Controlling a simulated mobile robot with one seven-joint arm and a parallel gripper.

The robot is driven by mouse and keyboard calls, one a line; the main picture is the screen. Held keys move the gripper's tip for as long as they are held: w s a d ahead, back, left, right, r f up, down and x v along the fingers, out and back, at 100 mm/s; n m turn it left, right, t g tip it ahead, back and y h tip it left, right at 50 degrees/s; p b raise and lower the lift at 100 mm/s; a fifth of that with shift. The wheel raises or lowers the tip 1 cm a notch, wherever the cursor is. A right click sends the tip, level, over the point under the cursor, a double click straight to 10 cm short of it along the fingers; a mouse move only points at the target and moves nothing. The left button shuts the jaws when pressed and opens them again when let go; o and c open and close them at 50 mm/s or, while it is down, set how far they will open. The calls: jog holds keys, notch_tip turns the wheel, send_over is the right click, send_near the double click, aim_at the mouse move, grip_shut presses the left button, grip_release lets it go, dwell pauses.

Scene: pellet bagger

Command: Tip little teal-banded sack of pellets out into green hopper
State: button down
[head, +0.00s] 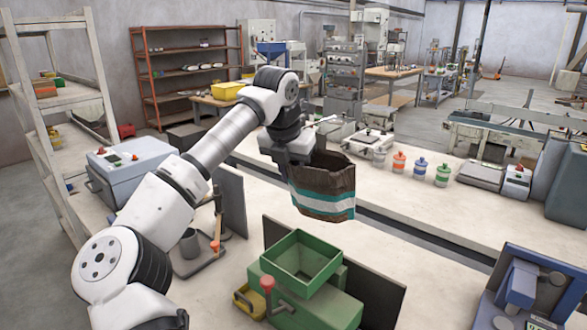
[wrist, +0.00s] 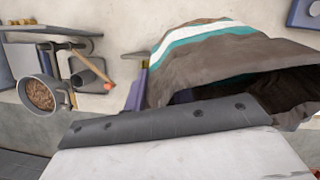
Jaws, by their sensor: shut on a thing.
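The brown sack with a teal and white band (head: 322,200) hangs from my gripper (head: 300,157) in the head view. It is held above the bench, behind and above the green hopper (head: 301,262), and looks roughly upright. In the wrist view the sack (wrist: 225,62) fills the right side, its mouth open and dark inside; pellets inside cannot be made out. My gripper is shut on the sack's edge; its fingertips are largely hidden. The hopper's square mouth is open and looks empty, on a green machine. The hopper is not clearly seen in the wrist view.
A grey pot (head: 190,242) stands left of the hopper; brown pellets show in a pot (wrist: 40,94) in the wrist view. A dark upright panel (head: 231,200) stands nearby. Small bottles (head: 399,162) line the far bench. A blue machine (head: 525,290) is at front right.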

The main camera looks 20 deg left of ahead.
jog(key=shift+s+f+t, duration=0.3)
jog(key=shift+s+t, duration=0.15)
jog(key=shift+t, duration=0.45)
jog(key=shift+s+f+t+b, duration=0.2)
jog(key=shift+f+t+b, duration=0.35)
jog(key=shift+b, duration=0.4)
jog(key=t+b, duration=0.1)
jog(key=b, duration=0.1)
jog(key=s+t+b, duration=0.1)
jog(key=b, duration=0.2)
jog(key=f+t+b, duration=0.1)
jog(key=t+b, duration=0.1)
jog(key=b, duration=0.1)
jog(key=shift+s+h, duration=0.3)
jog(key=s+t+b, duration=0.1)
jog(key=t+b, duration=0.2)
jog(key=b, duration=0.5)
jog(key=s+f+t+b, duration=0.1)
jog(key=t+b, duration=0.3)
jog(key=b, duration=0.4)
jog(key=s+f+t+b, duration=0.1)
jog(key=s+t+b, duration=0.2)
jog(key=b, duration=0.6)
jog(key=shift+a+f+t+h, duration=0.2)
jog(key=shift+a+t+h, duration=0.05)
jog(key=shift+t+h, duration=0.2)
jog(key=shift+r, duration=0.15)
